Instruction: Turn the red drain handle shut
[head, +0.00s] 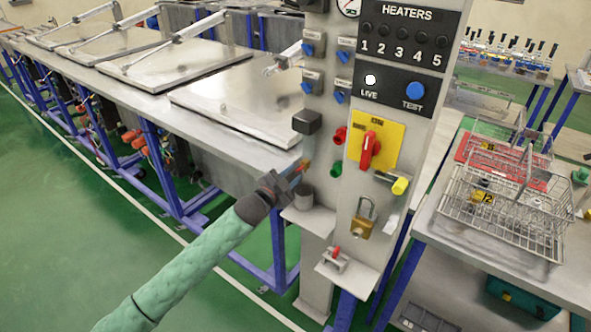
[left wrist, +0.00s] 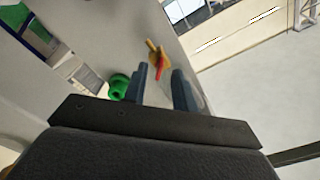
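The red drain handle appears to be the small red lever (left wrist: 160,68) on a brass valve (left wrist: 153,50) in the left wrist view. In the head view a small orange-red part (head: 305,165) shows at the panel's left side, just past my left gripper (head: 292,174). In the left wrist view my left gripper (left wrist: 162,84) has its two fingers apart, with the lever just ahead of the gap, nearer the left finger. Nothing is held. I cannot tell whether a finger touches the lever. My right gripper is in neither view.
A green button (left wrist: 118,87) sits close left of the fingers. The panel carries a red rotary switch on a yellow plate (head: 386,130), a padlock (head: 361,224) and a cup (head: 304,196) on a ledge. A lidded bench (head: 150,103) stands behind left; wire baskets (head: 540,240) stand right.

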